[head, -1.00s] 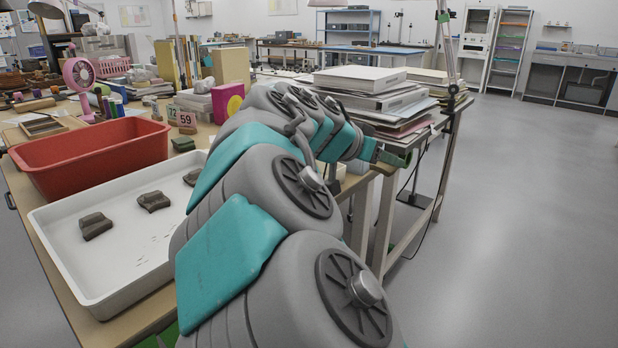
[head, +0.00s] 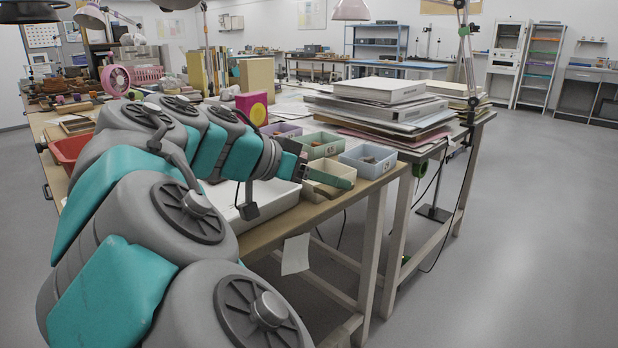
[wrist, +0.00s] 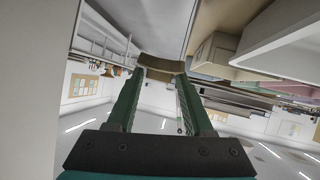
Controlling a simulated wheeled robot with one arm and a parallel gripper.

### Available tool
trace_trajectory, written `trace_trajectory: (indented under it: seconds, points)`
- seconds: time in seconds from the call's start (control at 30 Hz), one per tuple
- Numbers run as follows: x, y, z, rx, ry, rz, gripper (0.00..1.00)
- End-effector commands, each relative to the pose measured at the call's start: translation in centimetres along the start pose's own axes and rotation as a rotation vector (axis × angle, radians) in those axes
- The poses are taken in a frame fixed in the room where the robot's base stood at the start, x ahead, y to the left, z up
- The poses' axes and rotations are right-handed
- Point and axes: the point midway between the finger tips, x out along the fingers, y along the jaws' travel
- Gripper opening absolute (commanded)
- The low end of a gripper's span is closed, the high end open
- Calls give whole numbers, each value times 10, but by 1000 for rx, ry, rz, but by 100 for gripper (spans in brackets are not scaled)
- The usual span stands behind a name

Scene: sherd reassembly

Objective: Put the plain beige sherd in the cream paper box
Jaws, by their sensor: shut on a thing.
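My gripper (wrist: 158,78) is shut on a plain brownish-beige sherd (wrist: 162,67), held crosswise between the green fingertips in the wrist view. In the head view my gripper (head: 335,178) is at the table's front right edge, fingers pointing right. The sherd cannot be made out there. The cream paper box (head: 318,194) stands at that edge, partly hidden behind and below the fingers. Its inside is mostly hidden. I cannot tell how high the sherd is above it.
A lilac box (head: 281,130), a green box (head: 321,147) and a blue box (head: 369,160) with pieces inside stand close by. The white tray (head: 262,205) and red tub (head: 68,150) are mostly behind my arm. A paper stack (head: 385,108) stands behind. The floor at right is clear.

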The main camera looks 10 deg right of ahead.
Motion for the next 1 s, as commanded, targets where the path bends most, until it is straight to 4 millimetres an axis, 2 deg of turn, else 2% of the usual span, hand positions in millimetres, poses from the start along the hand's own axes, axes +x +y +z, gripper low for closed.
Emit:
trace_trajectory:
  seconds: [0.1,0.6,0.8,1.0]
  points:
    - [8,-21,-6,-1,-2,-3,0]
    - [37,-92,-23,-1,-2,-4,0]
    - [41,-105,-28,0,0,-3,0]
    - [43,-109,-28,0,0,-3,0]
